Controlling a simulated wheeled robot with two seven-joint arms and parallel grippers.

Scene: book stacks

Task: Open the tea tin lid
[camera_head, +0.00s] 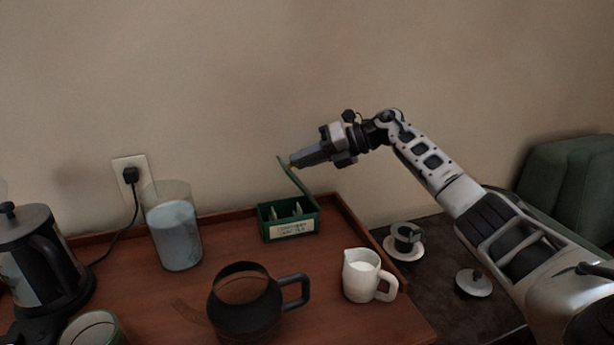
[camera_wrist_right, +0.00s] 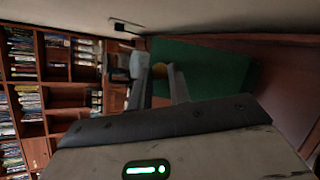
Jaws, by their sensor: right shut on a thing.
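The green tea tin (camera_head: 268,225) with a pale label stands at the back right of the wooden tray. Its lid (camera_head: 298,180) is tilted steeply up from the tin, and the inside with pale items shows. My right gripper (camera_head: 293,164) is at the lid's upper edge, shut on a small yellowish knob. In the right wrist view the green lid (camera_wrist_right: 215,66) lies beyond my right gripper's fingers (camera_wrist_right: 160,76), with the yellowish knob (camera_wrist_right: 178,78) between them. The fingers partly hide the knob. My left gripper does not show.
On the tray (camera_head: 340,325) stand a dark pot (camera_head: 245,318), a white creamer (camera_head: 360,278), a glass jar (camera_head: 176,238) and a black kettle (camera_head: 40,262). A cup on a saucer (camera_head: 404,250) is right of the tray. The wall is close behind.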

